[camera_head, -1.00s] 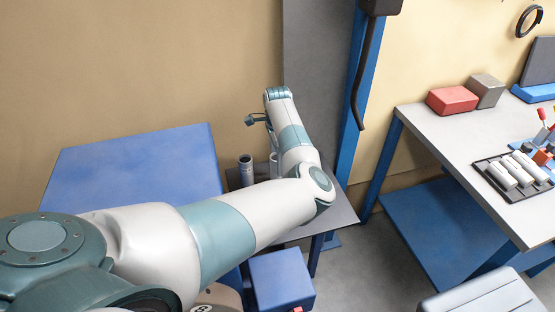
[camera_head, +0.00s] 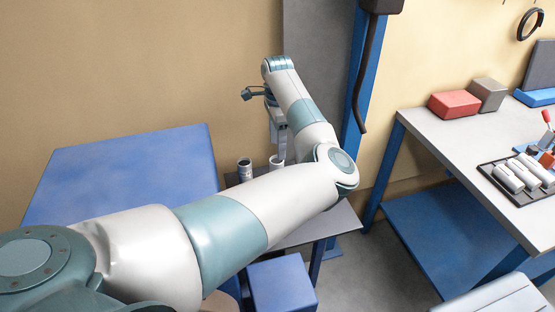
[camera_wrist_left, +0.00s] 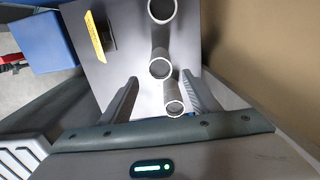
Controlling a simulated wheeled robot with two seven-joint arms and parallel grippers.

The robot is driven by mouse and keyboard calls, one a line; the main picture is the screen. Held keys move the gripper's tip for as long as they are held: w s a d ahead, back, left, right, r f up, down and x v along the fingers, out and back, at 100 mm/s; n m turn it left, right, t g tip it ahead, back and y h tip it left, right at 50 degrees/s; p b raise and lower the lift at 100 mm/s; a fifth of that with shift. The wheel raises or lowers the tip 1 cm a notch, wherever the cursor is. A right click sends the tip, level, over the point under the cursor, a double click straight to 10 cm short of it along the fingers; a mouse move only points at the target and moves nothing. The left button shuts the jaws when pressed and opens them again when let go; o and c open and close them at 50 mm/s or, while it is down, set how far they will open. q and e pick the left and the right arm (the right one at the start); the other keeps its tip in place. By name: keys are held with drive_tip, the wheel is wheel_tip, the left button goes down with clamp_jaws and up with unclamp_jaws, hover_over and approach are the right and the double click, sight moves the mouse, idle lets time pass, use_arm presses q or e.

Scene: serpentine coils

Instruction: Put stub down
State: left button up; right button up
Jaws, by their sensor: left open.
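Several pale, open-topped tube stubs stand on a small grey table (camera_head: 318,219). In the left wrist view, the nearest stub (camera_wrist_left: 173,98) is between the spread fingers of my left gripper (camera_wrist_left: 162,78), closer to the right finger, with visible space on the left. A second stub (camera_wrist_left: 160,68) and a third stub (camera_wrist_left: 161,10) stand farther along. In the head view, a dark-sided cylinder (camera_head: 245,168) and a whitish one (camera_head: 275,162) show beside my left gripper, whose fingertips are hidden. I cannot tell whether the nearest stub touches a finger. My right gripper is out of view.
A blue block-like surface (camera_head: 125,170) stands left of the grey table, and a blue box (camera_head: 281,285) is in front. A blue post (camera_head: 358,110) rises behind. The workbench (camera_head: 460,145) at right holds a black tray (camera_head: 485,170) of white cylinders, plus red and grey blocks.

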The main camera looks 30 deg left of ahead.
use_arm(q)
drive_tip(key=shift+r+b, duration=0.5)
drive_tip(key=shift+r, duration=1.2)
drive_tip(key=shift+s+f, duration=0.1)
